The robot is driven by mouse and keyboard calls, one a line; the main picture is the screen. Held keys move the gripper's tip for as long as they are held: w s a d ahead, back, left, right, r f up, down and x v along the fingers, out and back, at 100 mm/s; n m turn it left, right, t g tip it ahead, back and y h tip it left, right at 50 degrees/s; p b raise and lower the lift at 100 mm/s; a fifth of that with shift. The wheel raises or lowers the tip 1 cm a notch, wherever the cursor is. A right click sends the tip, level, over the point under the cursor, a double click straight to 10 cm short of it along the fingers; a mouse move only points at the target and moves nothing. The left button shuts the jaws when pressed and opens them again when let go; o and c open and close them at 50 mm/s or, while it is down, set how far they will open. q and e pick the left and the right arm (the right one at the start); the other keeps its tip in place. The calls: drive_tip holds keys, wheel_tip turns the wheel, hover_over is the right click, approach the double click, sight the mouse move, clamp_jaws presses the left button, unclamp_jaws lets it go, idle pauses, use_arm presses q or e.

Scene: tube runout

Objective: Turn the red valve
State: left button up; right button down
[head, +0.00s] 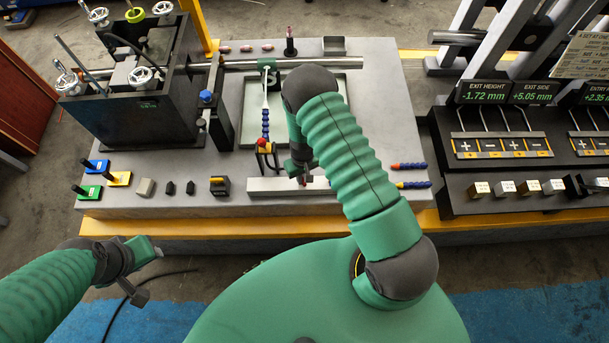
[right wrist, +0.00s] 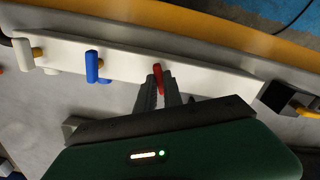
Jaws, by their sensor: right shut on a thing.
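The red valve (right wrist: 161,76) is a small red handle on a long white bar (right wrist: 205,77) in the right wrist view. My right gripper (right wrist: 157,92) is shut on this handle, with a finger on each side of it. In the head view the white bar (head: 265,185) lies near the front of the grey bench, and my right gripper (head: 301,178) reaches down to it, its arm hiding part of the bar. My left gripper (head: 146,270) is open and empty, in front of the bench at lower left.
A blue valve (right wrist: 96,66) and a white valve (right wrist: 23,55) stand on the same bar beside the red one. A control panel (head: 500,145) stands further right. A black tank (head: 130,100) stands at left.

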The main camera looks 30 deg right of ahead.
drive_tip(key=shift+w+d, duration=0.1)
drive_tip(key=shift+w, duration=0.05)
drive_tip(key=shift+w+a+f+m+b, duration=0.15)
drive_tip(key=shift+a+m+b, duration=0.15)
drive_tip(key=shift+m+b, duration=0.75)
drive_tip(key=shift+m, duration=0.65)
drive_tip(key=shift+d+m+b, duration=0.2)
drive_tip(key=shift+m+b, duration=0.2)
drive_tip(key=shift+m, duration=0.1)
drive_tip(key=shift+s+d+r, duration=0.2)
drive_tip(key=shift+r, duration=0.05)
use_arm(q)
drive_tip(key=f, duration=0.1)
drive_tip(key=a+f, duration=0.1)
drive_tip(key=f, duration=0.1)
use_arm(e)
drive_tip(key=c, duration=1.5)
unclamp_jaws()
drive_tip(key=shift+w+a, duration=0.1)
drive_tip(key=shift+a, duration=0.2)
use_arm(q)
drive_tip(key=shift+w+a, duration=0.15)
drive_tip(key=shift+a, duration=0.1)
drive_tip(key=shift+d, duration=0.15)
use_arm(e)
drive_tip(key=shift+d, duration=0.1)
